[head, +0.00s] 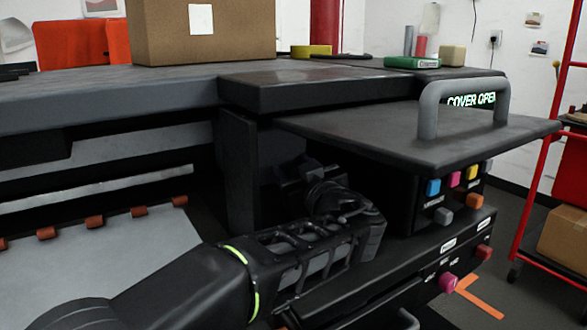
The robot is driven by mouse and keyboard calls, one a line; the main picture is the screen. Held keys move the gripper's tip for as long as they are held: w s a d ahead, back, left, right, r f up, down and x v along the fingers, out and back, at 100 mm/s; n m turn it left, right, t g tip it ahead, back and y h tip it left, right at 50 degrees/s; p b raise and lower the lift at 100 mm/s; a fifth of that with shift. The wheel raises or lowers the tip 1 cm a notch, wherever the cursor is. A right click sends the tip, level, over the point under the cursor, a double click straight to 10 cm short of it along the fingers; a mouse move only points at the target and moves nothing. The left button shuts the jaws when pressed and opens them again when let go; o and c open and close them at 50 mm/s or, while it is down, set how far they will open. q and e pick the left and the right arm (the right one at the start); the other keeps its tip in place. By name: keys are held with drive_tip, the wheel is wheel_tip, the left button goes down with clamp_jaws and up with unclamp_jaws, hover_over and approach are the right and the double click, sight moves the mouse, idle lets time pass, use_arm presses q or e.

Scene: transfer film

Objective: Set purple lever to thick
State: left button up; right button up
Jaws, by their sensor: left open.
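A magenta-purple knob (447,283) sticks out from the lower front panel of the black machine (350,290), beside small white lettering too small to read. I cannot tell whether this knob is the purple lever, and no thick marking is readable. My left gripper (298,176) is dark against the dark recess under the raised cover plate (420,135). It is open, left of the control panel and apart from the magenta knob. Its fingertips are hard to make out, and I see nothing held in it. My right gripper is not in view.
Blue (433,187), pink (455,179) and yellow (472,172) buttons sit under the cover, near grey (443,216), orange (474,201) and red (484,252) knobs. The cover handle (428,110) stands above, by a "COVER OPEN" display. A red rack (540,150) stands right.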

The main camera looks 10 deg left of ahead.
use_arm(q)
clamp_jaws()
idle(0.4)
idle(0.9)
